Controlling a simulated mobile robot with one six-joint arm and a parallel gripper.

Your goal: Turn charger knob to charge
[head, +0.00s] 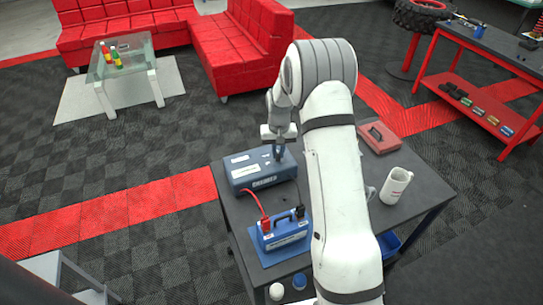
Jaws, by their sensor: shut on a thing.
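The charger (262,172) is a blue-grey box with pale labels, standing at the far left of the dark table. My gripper (279,152) reaches down onto the right part of the charger's top. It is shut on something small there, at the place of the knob. The knob is hidden by the fingers, so its setting cannot be read. A blue battery (283,236) with a handle stands nearer on the same table. A red clamp (265,225) and a black clamp (300,211) sit on its top, with a red cable running from the red clamp toward the charger.
My arm covers the table's middle. A white mug (396,186) and a red case (379,138) stand right of it on the dark table (432,192). A red workbench (470,100) is at the right, a glass table (122,57) and red sofas (235,45) behind.

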